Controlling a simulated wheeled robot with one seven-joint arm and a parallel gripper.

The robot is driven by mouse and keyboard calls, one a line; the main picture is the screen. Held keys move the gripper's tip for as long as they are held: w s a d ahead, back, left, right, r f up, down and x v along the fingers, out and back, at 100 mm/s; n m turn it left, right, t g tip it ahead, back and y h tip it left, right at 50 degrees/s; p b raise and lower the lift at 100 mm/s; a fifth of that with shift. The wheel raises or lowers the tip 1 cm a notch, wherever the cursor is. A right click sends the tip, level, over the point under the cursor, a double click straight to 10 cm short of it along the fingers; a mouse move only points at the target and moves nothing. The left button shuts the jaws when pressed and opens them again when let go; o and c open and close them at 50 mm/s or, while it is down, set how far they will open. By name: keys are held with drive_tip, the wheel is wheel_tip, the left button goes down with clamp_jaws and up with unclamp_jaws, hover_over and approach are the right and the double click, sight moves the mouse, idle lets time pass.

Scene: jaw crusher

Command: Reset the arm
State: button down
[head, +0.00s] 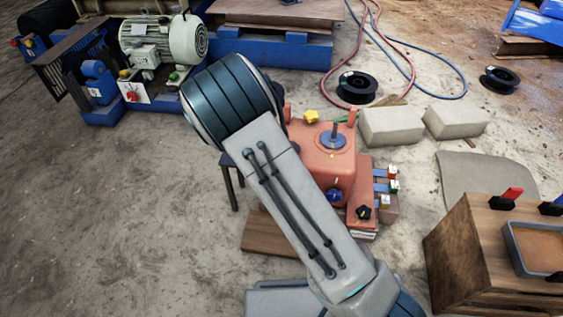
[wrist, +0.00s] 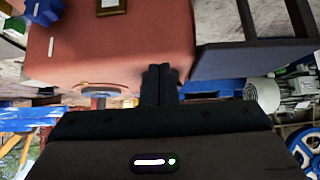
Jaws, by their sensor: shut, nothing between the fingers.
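My gripper (wrist: 160,75) shows in the wrist view as two dark fingers pressed together, shut and empty. They lie in front of the orange-red housing (wrist: 110,52), near its edge; I cannot tell whether they touch it. In the head view my arm crosses the middle of the picture and hides the gripper. The orange-red machine (head: 316,162) stands just right of the arm, with a yellow knob (head: 311,117) and a round fitting (head: 332,141) on top.
A grey electric motor (head: 165,42) stands on a blue frame at the back left. Two pale blocks (head: 391,126) (head: 455,121) and a black reel (head: 357,86) lie at the back right. A wooden cabinet (head: 464,263) stands front right. The floor at left is clear.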

drive_tip(key=s+d+r+g+y+p, duration=0.1)
drive_tip(key=s+r+p, duration=0.2)
drive_tip(key=r+p, duration=0.65)
drive_tip(key=s+d+r+g+y+p, duration=0.1)
drive_tip(key=s+d+r+g+p, duration=0.3)
drive_tip(key=r, duration=1.1)
drive_tip(key=s+a+r+t+y+p, duration=0.1)
drive_tip(key=s+r+p, duration=0.2)
drive_tip(key=r+p, duration=0.7)
drive_tip(key=s+d+r+p, duration=0.2)
drive_tip(key=s+r+p, duration=0.2)
drive_tip(key=r, duration=0.6)
drive_tip(key=s+d+r+n+g+h+p, duration=0.1)
drive_tip(key=s+d+r+p, duration=0.2)
drive_tip(key=r, duration=0.7)
drive_tip(key=s+d+r+n+p, duration=0.1)
drive_tip(key=s+d+r+p, duration=0.2)
drive_tip(key=s+r+p, duration=0.4)
wheel_tip(320, 180, up, 3)
drive_tip(key=shift+s+r+g, duration=0.1)
drive_tip(key=shift+s+g, duration=0.2)
drive_tip(key=shift+s, duration=0.15)
